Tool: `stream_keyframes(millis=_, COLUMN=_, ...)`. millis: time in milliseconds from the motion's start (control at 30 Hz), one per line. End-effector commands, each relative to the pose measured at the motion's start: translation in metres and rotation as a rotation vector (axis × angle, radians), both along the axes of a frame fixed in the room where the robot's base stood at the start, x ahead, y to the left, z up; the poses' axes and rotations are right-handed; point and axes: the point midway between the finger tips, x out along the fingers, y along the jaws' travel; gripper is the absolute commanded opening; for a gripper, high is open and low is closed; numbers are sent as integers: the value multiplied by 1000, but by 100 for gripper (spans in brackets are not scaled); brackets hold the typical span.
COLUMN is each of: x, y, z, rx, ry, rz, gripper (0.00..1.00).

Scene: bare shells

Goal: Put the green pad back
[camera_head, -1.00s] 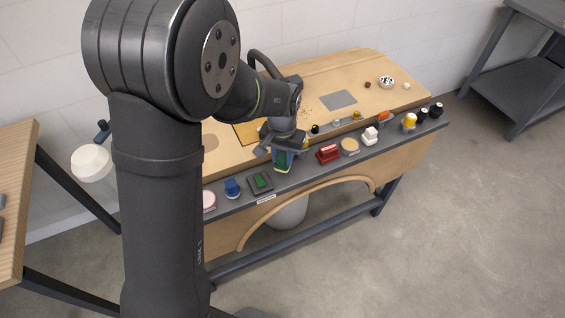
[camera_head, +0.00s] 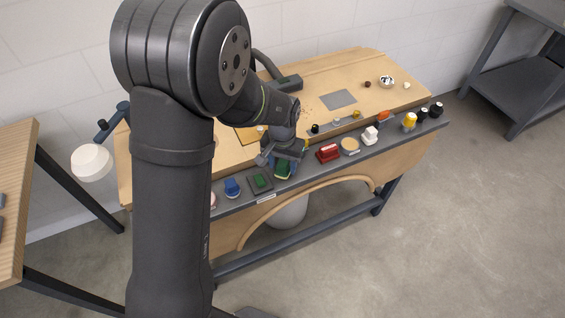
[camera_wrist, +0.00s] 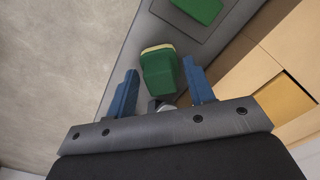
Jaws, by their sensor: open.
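The green pad (camera_wrist: 161,72) has a pale yellow edge and lies between the two blue fingers of my gripper (camera_wrist: 160,85) in the wrist view. A gap shows between the pad and each finger, so my gripper is open. In the head view the pad (camera_head: 283,169) is on the grey front ledge, just below my gripper (camera_head: 282,155), which partly hides it. A dark square plate with a green patch (camera_head: 260,181) is just left of it. That patch also shows at the top of the wrist view (camera_wrist: 203,9).
On the ledge a blue item (camera_head: 232,188) stands to the left. A red block (camera_head: 328,153), a round tan item (camera_head: 350,146), a white item (camera_head: 370,134) and a yellow-topped item (camera_head: 409,121) stand to the right. The wooden bench top (camera_head: 360,104) lies behind.

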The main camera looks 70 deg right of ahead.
Motion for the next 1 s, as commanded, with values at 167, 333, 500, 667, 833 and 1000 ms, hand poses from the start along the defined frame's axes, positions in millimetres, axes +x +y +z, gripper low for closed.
stream_keyframes(millis=167, x=0, y=-1, z=17, rx=-4, ry=0, rz=0, gripper=48)
stream_keyframes(millis=333, x=0, y=-1, z=53, rx=-5, ry=0, rz=0, gripper=48)
stream_keyframes(millis=500, x=0, y=-1, z=89, rx=-5, ry=0, rz=0, gripper=48)
stream_keyframes(millis=667, x=0, y=-1, z=112, rx=-3, ry=0, rz=0, gripper=48)
stream_keyframes(millis=833, x=0, y=0, z=122, rx=-1, ry=0, rz=0, gripper=48)
stream_keyframes(millis=1000, x=0, y=0, z=123, rx=0, ry=0, rz=0, gripper=48)
